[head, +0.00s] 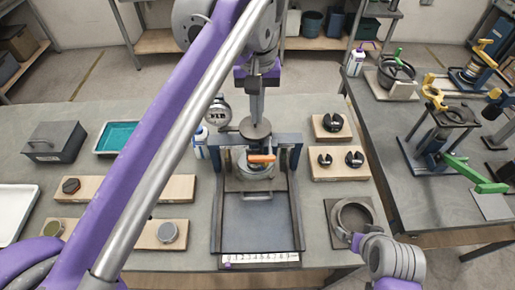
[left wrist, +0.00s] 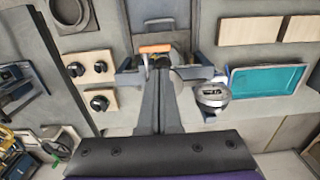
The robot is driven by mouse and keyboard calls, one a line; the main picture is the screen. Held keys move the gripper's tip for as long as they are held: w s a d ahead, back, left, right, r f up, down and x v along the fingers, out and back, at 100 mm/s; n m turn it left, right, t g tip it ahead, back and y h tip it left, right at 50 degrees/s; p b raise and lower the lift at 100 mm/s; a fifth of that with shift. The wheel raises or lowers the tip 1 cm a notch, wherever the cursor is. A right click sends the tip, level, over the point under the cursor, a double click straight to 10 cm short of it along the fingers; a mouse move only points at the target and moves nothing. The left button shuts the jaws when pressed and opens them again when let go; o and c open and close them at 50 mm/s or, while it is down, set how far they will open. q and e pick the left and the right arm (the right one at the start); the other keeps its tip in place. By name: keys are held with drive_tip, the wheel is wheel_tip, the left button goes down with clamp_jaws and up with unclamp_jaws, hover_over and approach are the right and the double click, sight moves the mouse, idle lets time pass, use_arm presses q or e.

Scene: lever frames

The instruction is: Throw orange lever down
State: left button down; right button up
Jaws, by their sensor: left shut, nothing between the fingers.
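The orange lever (head: 261,158) is a short handle on the grey frame fixture (head: 254,205), in front of a round grey disc (head: 255,128). It lies nearly level across the picture. It also shows in the left wrist view (left wrist: 155,49), just beyond the fingertips. My left gripper (head: 257,117) points down above the disc, behind the lever in the head view. Its fingers (left wrist: 160,66) are together with nothing between them. I cannot tell whether the fingertips touch the fixture.
A dial gauge (head: 218,112) stands left of the fixture. Wooden blocks with black parts (head: 339,165) lie to the right, and a metal ring (head: 353,215) nearer the front. A teal tray (head: 116,137) and grey box (head: 55,142) are at left. A second table holds green and yellow levers (head: 482,180).

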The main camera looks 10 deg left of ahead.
sight(257, 158)
use_arm(q)
wheel_tip(257, 158, down, 14)
drive_tip(key=shift+w+r, duration=0.1)
drive_tip(key=shift+w, duration=0.05)
idle(0.3)
